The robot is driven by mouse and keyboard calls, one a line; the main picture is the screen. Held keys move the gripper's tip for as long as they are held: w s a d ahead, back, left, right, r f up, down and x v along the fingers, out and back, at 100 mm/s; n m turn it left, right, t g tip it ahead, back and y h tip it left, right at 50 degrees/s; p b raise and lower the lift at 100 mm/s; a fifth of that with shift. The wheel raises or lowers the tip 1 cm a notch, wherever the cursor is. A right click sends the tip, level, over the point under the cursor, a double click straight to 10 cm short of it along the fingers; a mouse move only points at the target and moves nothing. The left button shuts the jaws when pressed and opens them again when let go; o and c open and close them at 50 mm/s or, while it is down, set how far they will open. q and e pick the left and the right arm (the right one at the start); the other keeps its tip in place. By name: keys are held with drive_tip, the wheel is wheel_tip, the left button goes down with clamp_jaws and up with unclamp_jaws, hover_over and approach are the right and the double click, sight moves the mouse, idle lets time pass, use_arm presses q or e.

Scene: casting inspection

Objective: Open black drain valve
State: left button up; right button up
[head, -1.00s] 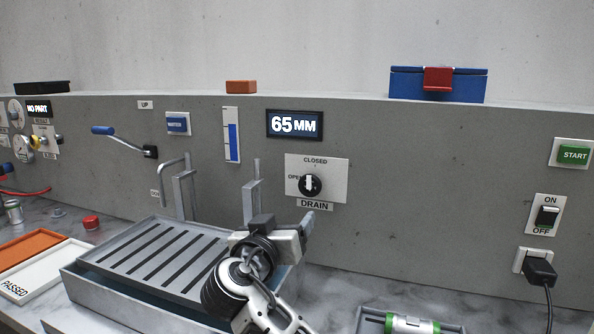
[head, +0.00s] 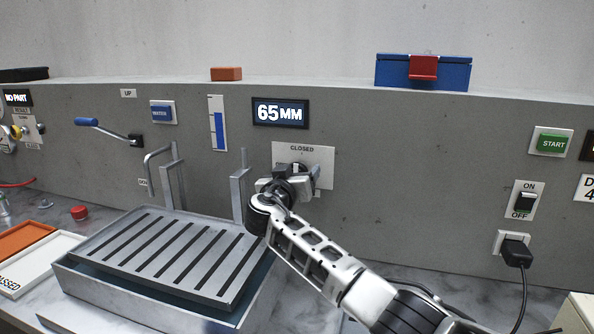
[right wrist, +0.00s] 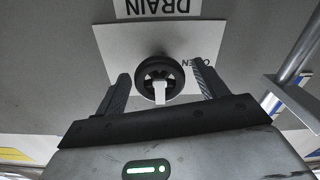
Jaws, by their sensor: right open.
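The black drain valve knob (right wrist: 159,72) with a white pointer sits on a pale plate (right wrist: 108,50) on the grey wall. In the right wrist view the picture is upside down; the pointer is directed down, away from the DRAIN label (right wrist: 158,8), with OPEN at the right. In the head view the knob is mostly hidden behind my right gripper (head: 298,174), below the word CLOSED. My right gripper is open in front of the plate, its two fingers on either side of the knob in the right wrist view. Contact cannot be told. My left gripper is not in view.
A metal tank with a slotted grate (head: 165,252) stands below left of the knob, with upright metal brackets (head: 240,188) near the wall. A display (head: 280,112) reading 65 MM is above. A switch (head: 524,202) and plugged cable (head: 515,252) are at the right.

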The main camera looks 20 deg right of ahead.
drive_tip(key=shift+w+d, duration=0.2)
drive_tip(key=shift+w, duration=0.1)
drive_tip(key=c, duration=1)
